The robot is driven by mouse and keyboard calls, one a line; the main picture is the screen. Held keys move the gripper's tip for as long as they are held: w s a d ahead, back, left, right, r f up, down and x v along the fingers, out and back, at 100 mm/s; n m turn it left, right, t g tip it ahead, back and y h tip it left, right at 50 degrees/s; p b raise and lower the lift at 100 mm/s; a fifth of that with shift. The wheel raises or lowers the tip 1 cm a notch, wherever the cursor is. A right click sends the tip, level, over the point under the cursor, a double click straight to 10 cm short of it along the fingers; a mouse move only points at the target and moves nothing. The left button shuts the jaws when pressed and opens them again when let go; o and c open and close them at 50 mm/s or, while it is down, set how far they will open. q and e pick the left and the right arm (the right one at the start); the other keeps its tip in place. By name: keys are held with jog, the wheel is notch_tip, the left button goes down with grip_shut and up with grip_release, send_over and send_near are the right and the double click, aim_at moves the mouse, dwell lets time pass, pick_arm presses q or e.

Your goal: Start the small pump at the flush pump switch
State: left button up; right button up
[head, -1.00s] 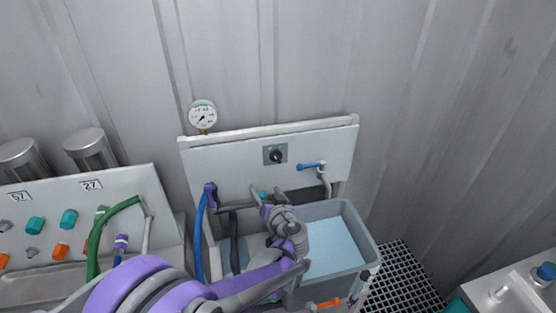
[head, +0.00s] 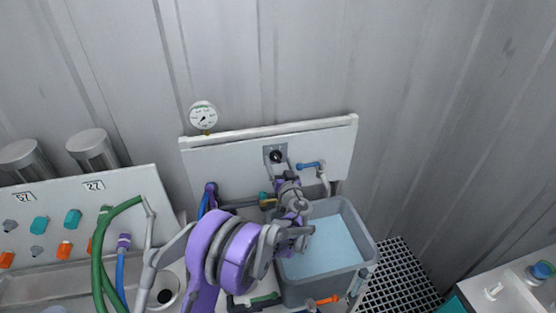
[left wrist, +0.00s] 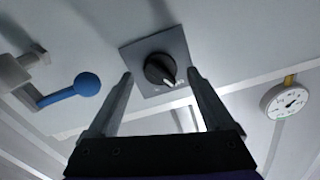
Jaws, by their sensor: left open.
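The flush pump switch is a black rotary knob with a pale pointer mark on a grey square plate. In the head view the switch (head: 276,156) sits on the white wall panel (head: 235,160), just beyond my left gripper. In the left wrist view the knob (left wrist: 160,69) lies ahead, between and beyond the two fingers. My left gripper (left wrist: 160,85) is open and empty, with its fingers apart on either side of the knob's line. In the head view the left gripper (head: 281,172) is just below the switch plate. I cannot tell whether the fingertips touch the panel. My right gripper is not seen.
A blue-handled valve (head: 310,165) is close to the right of the switch; its handle shows in the left wrist view (left wrist: 86,84). A pressure gauge (head: 203,117) stands at the panel's upper left. A grey water tub (head: 350,281) is below. Green hose (head: 97,262) runs at left.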

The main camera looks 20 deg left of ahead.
pick_arm(q)
jog(key=shift+w+a, duration=0.35)
jog(key=shift+w, duration=0.2)
grip_shut()
